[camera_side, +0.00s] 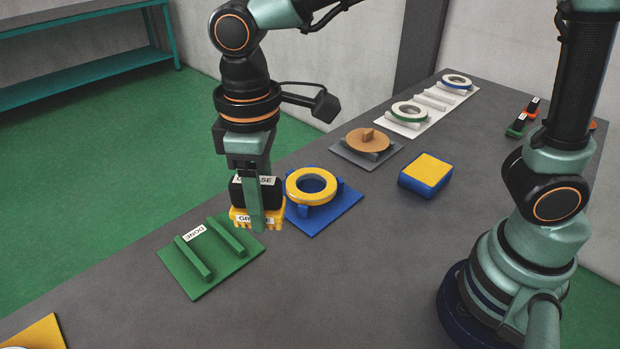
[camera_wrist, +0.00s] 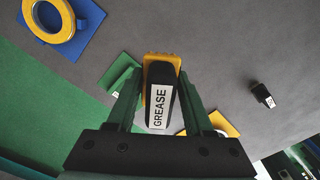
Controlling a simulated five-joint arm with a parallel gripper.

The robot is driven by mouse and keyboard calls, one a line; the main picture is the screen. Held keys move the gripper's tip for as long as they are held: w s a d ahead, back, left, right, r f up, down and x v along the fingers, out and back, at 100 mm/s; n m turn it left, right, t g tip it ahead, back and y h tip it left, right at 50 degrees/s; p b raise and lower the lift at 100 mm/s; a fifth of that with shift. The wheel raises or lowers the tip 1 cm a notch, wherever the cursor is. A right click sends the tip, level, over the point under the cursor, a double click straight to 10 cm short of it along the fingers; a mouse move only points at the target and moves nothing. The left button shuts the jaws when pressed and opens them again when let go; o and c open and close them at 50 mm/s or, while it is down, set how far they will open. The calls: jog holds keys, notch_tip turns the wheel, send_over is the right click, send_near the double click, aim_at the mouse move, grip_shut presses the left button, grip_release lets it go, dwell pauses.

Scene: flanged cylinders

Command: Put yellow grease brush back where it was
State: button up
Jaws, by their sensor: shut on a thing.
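The yellow grease brush (camera_side: 241,217) has a black handle labelled GREASE and a yellow head with bristles pointing down. My gripper (camera_side: 262,215) is shut on its handle, and one finger hides part of it in the side view. The brush looks upright, between the green DONE plate and the blue plate in the picture; whether it touches anything below is unclear. In the wrist view the brush (camera_wrist: 161,98) sits between both fingers of my gripper (camera_wrist: 158,95), with its label facing the camera.
The green DONE plate (camera_side: 225,270) with two rails and the blue plate (camera_side: 335,215) carrying a yellow ring (camera_side: 298,193) are close by. A blue-yellow block (camera_side: 428,173) and a tan disc (camera_side: 368,141) stand farther back. A yellow plate (camera_side: 40,335) is at the front left.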

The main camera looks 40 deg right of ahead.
aim_at(280, 313)
jog(key=shift+n, duration=0.5)
jog(key=s+f, duration=0.1)
jog(key=f, duration=0.5)
jog(key=s+a+f, duration=0.1)
jog(key=f, duration=0.6)
jog(key=s+f, duration=0.1)
jog(key=f, duration=0.5)
jog(key=shift+s+a+f, duration=0.2)
jog(key=shift+a, duration=0.15)
jog(key=shift+f, duration=0.15)
jog(key=o, duration=1.2)
